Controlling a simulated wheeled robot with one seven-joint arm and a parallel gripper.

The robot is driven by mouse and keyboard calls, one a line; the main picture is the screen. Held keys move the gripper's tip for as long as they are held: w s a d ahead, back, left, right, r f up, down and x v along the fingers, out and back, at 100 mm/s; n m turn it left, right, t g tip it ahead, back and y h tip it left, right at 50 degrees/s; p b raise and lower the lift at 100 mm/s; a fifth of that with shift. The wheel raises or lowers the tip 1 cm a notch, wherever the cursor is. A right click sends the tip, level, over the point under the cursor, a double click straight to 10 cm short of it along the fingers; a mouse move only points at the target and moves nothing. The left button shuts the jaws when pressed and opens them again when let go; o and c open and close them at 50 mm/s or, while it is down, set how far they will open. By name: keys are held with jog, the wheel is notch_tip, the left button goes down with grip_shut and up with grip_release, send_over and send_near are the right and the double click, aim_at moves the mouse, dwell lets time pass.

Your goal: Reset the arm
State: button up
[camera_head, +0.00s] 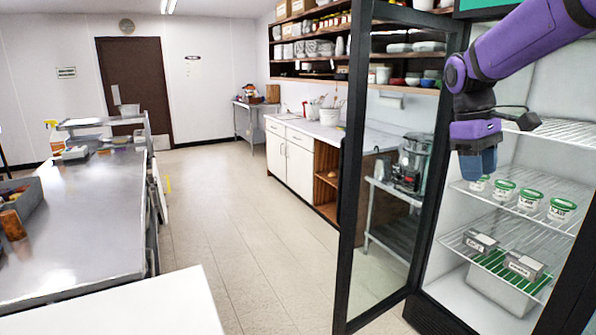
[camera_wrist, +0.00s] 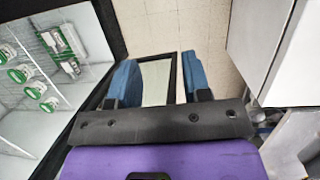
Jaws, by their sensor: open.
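My purple arm reaches in from the upper right in the head view. My gripper (camera_head: 477,165) has blue fingers and hangs pointing down in front of the open fridge (camera_head: 470,284). In the wrist view my gripper (camera_wrist: 160,82) shows two blue fingers spread apart with nothing between them. The floor and a dark-framed pane show beyond the fingers. The glass fridge door (camera_head: 385,200) stands open to the left of my gripper.
White tubs with green lids (camera_head: 530,199) stand on a fridge shelf, with labelled metal containers (camera_head: 523,264) below. A steel table (camera_head: 90,220) stands at the left. A cabinet with a white counter (camera_head: 318,130) lies behind the door. The floor (camera_head: 235,230) between is clear.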

jog(key=s+a+m+t+y, duration=0.1)
jog(key=s+a+m+t, duration=0.1)
jog(key=s, duration=1)
jog(key=s+a+m+t+y, duration=0.1)
jog(key=s+t, duration=0.4)
jog(key=s, duration=0.6)
jog(key=a+m, duration=0.1)
jog(key=m, duration=0.1)
jog(key=shift+s+a+f+m, duration=0.3)
jog(key=shift+s+f, duration=0.05)
jog(key=shift+s, duration=0.05)
